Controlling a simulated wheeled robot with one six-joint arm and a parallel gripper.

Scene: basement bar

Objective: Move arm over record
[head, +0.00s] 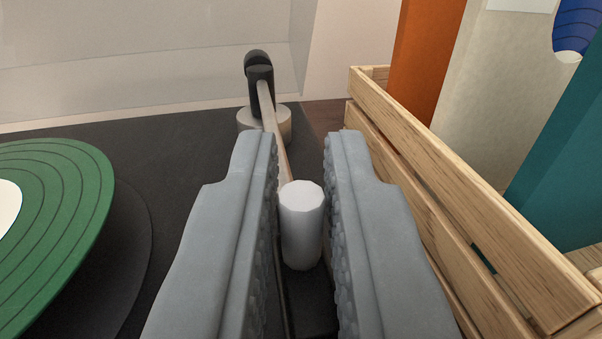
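The record (70,215) is green with dark grooves and a pale label, at the left and cut off by the picture edge. It lies on the dark turntable (160,165). The record player's arm (268,108) runs from a round pivot base (278,122) at the back toward me, to the right of the record. A white cylinder (301,225) stands at its near end. My gripper (301,140) has one grey finger on each side of this cylinder, very close to it. I cannot tell whether the fingers press on it. The arm's lower near end is partly hidden by the fingers.
A wooden slatted crate (440,195) stands close along the right of my gripper. It holds upright sleeves, orange (425,55), cream (490,90) and teal (560,160). The space above the record is free.

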